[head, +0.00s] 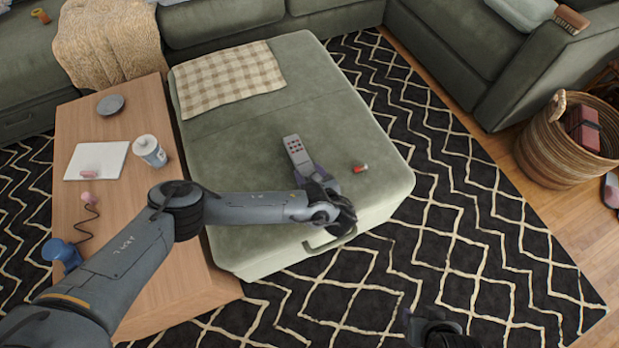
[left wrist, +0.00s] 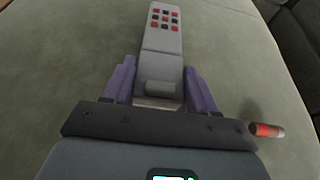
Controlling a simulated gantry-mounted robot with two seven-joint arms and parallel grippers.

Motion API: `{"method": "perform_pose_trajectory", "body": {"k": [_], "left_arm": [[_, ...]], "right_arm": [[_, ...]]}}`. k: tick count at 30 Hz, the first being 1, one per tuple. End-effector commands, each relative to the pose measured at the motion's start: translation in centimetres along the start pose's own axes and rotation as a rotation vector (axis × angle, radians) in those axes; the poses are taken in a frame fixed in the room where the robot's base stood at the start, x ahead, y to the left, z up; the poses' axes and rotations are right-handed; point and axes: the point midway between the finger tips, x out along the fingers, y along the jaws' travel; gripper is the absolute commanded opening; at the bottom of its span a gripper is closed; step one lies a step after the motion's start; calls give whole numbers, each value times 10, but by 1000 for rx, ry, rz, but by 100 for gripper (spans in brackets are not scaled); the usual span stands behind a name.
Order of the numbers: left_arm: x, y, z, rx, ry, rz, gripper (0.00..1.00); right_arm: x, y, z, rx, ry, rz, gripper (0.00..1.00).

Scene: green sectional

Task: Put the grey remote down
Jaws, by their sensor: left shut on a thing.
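The grey remote (head: 297,150) has red and dark buttons. It is at the green ottoman's top (head: 240,135), near the front right part of it. My left gripper (head: 312,174) is shut on the near end of the remote. In the left wrist view the remote (left wrist: 162,45) points away between the two purple fingers of the gripper (left wrist: 160,88). I cannot tell whether the remote touches the ottoman. My right gripper (head: 432,325) is at the bottom edge of the head view, dark and partly cut off; its fingers are not clear.
A small red-tipped object (head: 360,168) lies on the ottoman to the right of my left gripper; it also shows in the left wrist view (left wrist: 266,130). A checked cloth (head: 228,78) covers the ottoman's back left.

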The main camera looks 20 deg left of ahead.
Motion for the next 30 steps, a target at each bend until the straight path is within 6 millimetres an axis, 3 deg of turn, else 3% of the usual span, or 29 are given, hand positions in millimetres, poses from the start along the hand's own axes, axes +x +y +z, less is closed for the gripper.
{"method": "perform_pose_trajectory", "body": {"k": [3, 16, 17, 21, 30], "left_arm": [[6, 0, -16, -1, 0, 0, 24], [8, 0, -19, -1, 0, 0, 24], [8, 0, -19, 0, 0, 0, 59], [8, 0, -19, 0, 0, 0, 80], [7, 0, -18, 0, 0, 0, 83]], "right_arm": [[12, 0, 4, 0, 0, 0, 43], [13, 0, 4, -1, 0, 1, 43], [12, 0, 4, -2, 0, 1, 43], [12, 1, 4, -4, -1, 4, 43], [12, 1, 4, -7, -1, 5, 43]]}}
